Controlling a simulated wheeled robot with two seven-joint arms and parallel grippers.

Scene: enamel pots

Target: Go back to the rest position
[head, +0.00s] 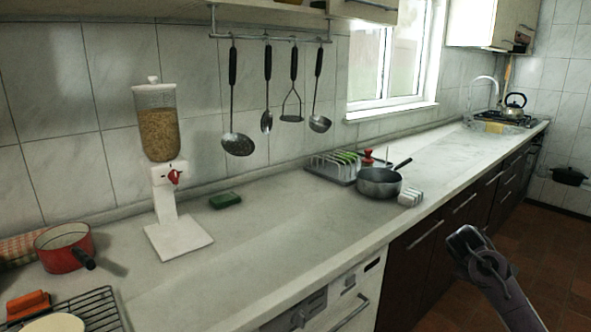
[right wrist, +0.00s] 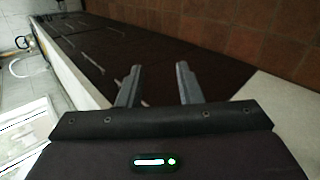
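My right gripper shows in the right wrist view (right wrist: 158,88) with its two fingers apart and nothing between them. In the head view my right arm (head: 490,270) comes in at the lower right, in front of the dark cabinets and clear of the counter. Its fingertips cannot be made out there. My left gripper is in neither view. A red enamel pot (head: 66,248) with a dark handle stands at the left end of the counter. A grey saucepan (head: 379,182) stands near the middle of the counter.
The pale counter (head: 270,250) has free room in its middle. A cereal dispenser (head: 160,170), a green sponge (head: 225,200), a dish rack (head: 335,167) and a wire rack (head: 95,310) stand on it. Utensils hang from a wall rail (head: 270,38). A kettle (head: 514,105) stands at the far end.

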